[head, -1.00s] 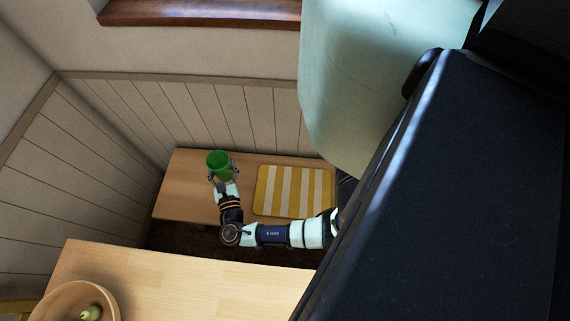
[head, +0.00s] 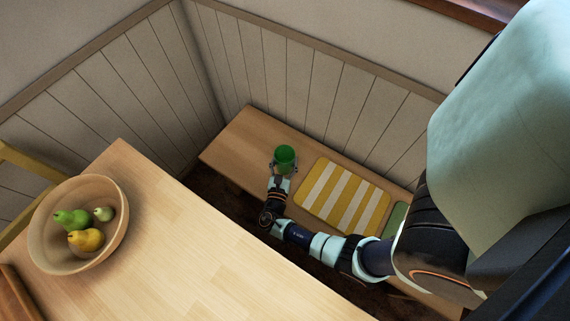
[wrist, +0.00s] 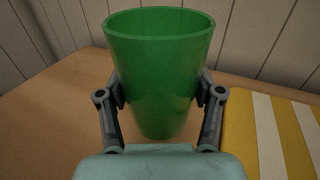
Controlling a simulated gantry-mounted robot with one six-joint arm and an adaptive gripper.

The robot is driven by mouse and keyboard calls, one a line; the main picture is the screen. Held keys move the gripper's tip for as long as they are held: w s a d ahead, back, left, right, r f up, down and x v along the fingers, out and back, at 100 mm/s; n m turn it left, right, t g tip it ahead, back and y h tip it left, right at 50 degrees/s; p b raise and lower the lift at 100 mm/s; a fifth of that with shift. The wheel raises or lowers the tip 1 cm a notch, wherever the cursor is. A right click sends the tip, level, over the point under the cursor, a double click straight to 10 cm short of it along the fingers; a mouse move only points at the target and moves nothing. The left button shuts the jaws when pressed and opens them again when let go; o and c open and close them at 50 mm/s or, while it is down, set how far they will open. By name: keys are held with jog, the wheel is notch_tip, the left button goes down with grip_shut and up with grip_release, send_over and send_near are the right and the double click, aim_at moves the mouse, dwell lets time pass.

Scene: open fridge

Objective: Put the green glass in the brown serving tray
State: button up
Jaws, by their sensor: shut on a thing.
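The green glass (head: 285,156) is upright at the wooden bench by the panelled wall. It fills the middle of the wrist view (wrist: 158,75). My gripper (head: 283,166) is shut on it, with one finger against each side; in the wrist view the gripper (wrist: 162,93) holds it around mid-height. I cannot tell whether the glass base touches the bench. A brown wooden object (head: 14,295) is cut off at the lower left corner of the head view, on the table; I cannot tell whether it is the serving tray.
A yellow-and-white striped mat (head: 343,195) lies on the bench (head: 238,140) right of the glass. A green item (head: 396,219) lies beyond it. The large table (head: 200,250) bears a wooden bowl (head: 48,250) of pears. The table's middle is clear.

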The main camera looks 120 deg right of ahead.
aim_at(286, 159)
notch_tip(286, 159, down, 4)
jog(key=b, duration=0.3)
jog(key=shift+f, duration=0.2)
jog(key=shift+r, duration=0.15)
jog(key=o, duration=1.4)
jog(key=shift+o, duration=0.2)
jog(key=p+v, duration=0.3)
jog(key=v, duration=0.8)
jog(key=shift+w+a, duration=0.3)
jog(key=shift+a, duration=0.15)
jog(key=shift+o, duration=0.7)
